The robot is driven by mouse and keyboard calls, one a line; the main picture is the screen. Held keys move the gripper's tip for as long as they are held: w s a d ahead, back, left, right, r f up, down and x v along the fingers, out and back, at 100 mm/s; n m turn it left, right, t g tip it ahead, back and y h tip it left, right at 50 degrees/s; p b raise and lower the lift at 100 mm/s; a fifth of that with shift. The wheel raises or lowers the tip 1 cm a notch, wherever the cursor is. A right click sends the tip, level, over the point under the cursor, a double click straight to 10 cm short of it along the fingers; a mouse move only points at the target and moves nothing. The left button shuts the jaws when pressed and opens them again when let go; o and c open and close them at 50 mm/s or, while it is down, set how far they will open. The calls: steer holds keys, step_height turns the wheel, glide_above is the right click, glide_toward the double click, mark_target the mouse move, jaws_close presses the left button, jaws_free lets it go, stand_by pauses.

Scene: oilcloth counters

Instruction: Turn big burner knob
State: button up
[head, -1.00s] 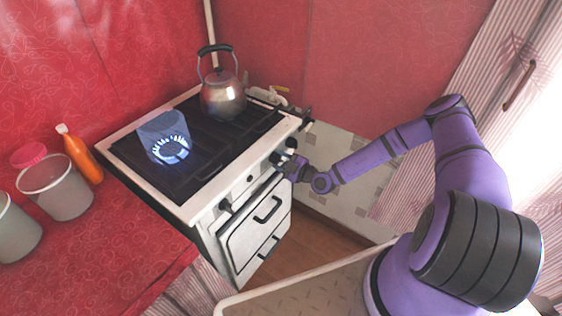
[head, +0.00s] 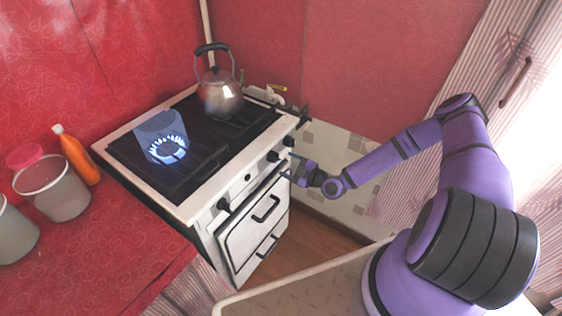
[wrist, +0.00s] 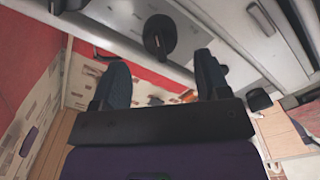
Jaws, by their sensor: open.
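The white stove (head: 232,190) has a black top with a lit blue flame (head: 167,150) on its left burner. Black knobs sit along its front panel: one at the left (head: 223,204) and two closer together at the right, a nearer one (head: 272,156) and a farther one (head: 288,141). My gripper (head: 289,166) is by the right end of the panel, open and empty. In the wrist view a black knob (wrist: 159,36) lies ahead between my open fingers (wrist: 162,72), apart from them. Which knob belongs to the big burner cannot be told.
A metal kettle (head: 219,95) stands on the back of the stove. An oven door with a black handle (head: 265,209) is below the panel. A red counter (head: 110,250) at the left holds an orange bottle (head: 80,155) and a grey container (head: 55,195).

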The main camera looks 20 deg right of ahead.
steer(key=v, duration=0.6)
steer(key=shift+a, duration=0.1)
stand_by(2.0)
